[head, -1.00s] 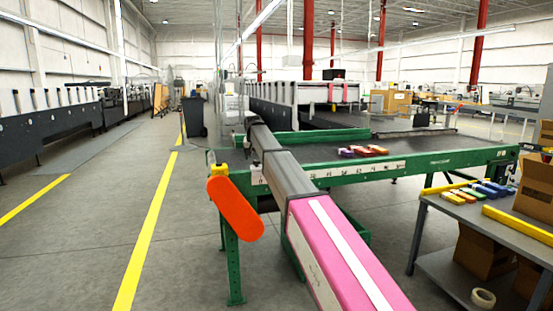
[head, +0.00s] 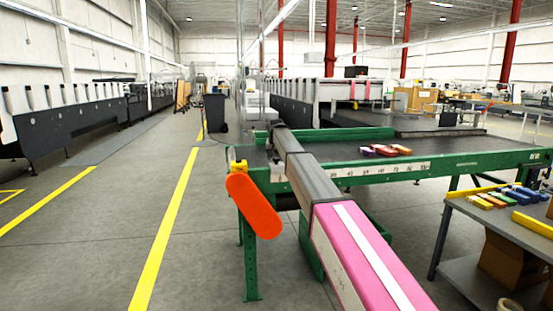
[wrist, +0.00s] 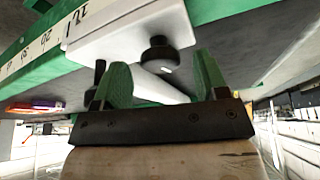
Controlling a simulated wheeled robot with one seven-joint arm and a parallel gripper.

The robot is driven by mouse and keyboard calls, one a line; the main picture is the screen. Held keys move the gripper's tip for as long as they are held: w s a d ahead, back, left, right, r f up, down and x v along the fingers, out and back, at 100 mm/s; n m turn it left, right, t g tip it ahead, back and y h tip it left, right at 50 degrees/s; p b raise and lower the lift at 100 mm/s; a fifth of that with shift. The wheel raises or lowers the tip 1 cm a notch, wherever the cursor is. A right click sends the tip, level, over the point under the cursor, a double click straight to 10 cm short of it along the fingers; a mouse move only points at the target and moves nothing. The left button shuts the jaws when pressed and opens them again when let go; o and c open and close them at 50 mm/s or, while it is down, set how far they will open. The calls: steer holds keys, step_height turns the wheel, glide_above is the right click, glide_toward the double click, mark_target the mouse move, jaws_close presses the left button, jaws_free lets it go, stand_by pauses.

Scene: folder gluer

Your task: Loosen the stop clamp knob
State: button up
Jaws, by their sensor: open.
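The stop clamp knob (wrist: 159,55) is a black, ridged knob on a pale clamp block (wrist: 120,32) in the wrist view. The block sits against the green rail (wrist: 45,68) with its number scale. My gripper (wrist: 163,68) is open, its two green fingers pointing toward the block. The knob appears between the fingertips in the picture, with clear space on both sides. I cannot tell how far the fingers reach along it. A smaller black handle (wrist: 99,72) shows beside the left finger. In the head view I cannot make out the knob or gripper.
The green-framed conveyor table (head: 440,167) carries several coloured cartons (head: 385,151). An orange oblong guard (head: 253,206) hangs at its left end. A grey side table (head: 470,212) with more cartons stands at right. The floor at left is open, with yellow lines (head: 168,235).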

steer(key=shift+w+f, duration=0.15)
steer(key=shift+f, duration=0.2)
steer(key=shift+c, duration=0.3)
steer(key=c, duration=0.9)
steer(key=shift+o, duration=0.2)
